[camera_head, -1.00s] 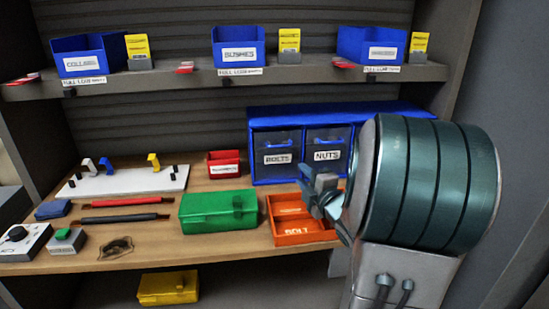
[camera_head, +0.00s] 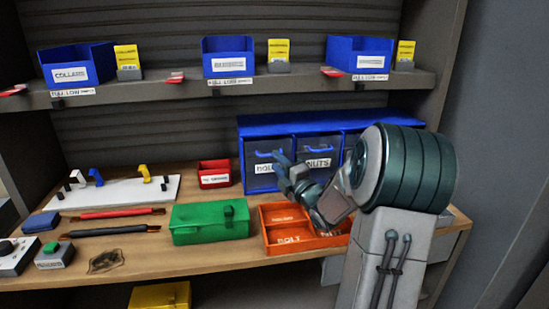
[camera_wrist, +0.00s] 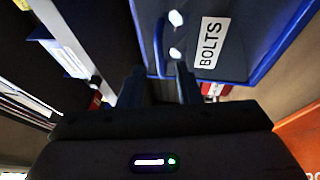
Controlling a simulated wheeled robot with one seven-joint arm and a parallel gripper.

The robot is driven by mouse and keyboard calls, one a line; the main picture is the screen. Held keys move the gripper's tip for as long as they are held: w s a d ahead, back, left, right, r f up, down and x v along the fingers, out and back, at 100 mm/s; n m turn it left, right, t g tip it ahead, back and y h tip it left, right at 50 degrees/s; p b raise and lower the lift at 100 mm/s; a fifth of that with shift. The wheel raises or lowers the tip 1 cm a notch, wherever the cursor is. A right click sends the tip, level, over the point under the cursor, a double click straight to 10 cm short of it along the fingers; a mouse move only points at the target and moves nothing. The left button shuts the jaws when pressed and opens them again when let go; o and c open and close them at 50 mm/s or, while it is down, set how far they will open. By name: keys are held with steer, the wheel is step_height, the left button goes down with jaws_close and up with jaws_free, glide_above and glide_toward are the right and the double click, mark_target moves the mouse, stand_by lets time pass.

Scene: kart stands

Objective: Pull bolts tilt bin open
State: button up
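The clear-fronted BOLTS tilt bin (camera_head: 258,178) is at the left of the blue bin cabinet (camera_head: 285,127) and looks closed. My gripper (camera_head: 285,163) is in front of its right side and covers part of its label. In the wrist view the bin front (camera_wrist: 245,40) shows its white BOLTS label and a blue handle (camera_wrist: 160,38). My gripper's two dark fingers (camera_wrist: 160,88) are apart with a gap between them, just short of the handle. I see nothing held. Whether the fingertips touch the handle is unclear.
The NUTS bin (camera_head: 318,172) is right of BOLTS, partly behind my arm. An orange divided tray (camera_head: 268,248) lies below my gripper. A green box (camera_head: 190,233) and a small red bin (camera_head: 214,181) stand left. A shelf with blue bins (camera_head: 225,84) is above.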

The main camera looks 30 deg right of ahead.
mark_target(267, 159)
steer(key=shift+x, duration=1.25)
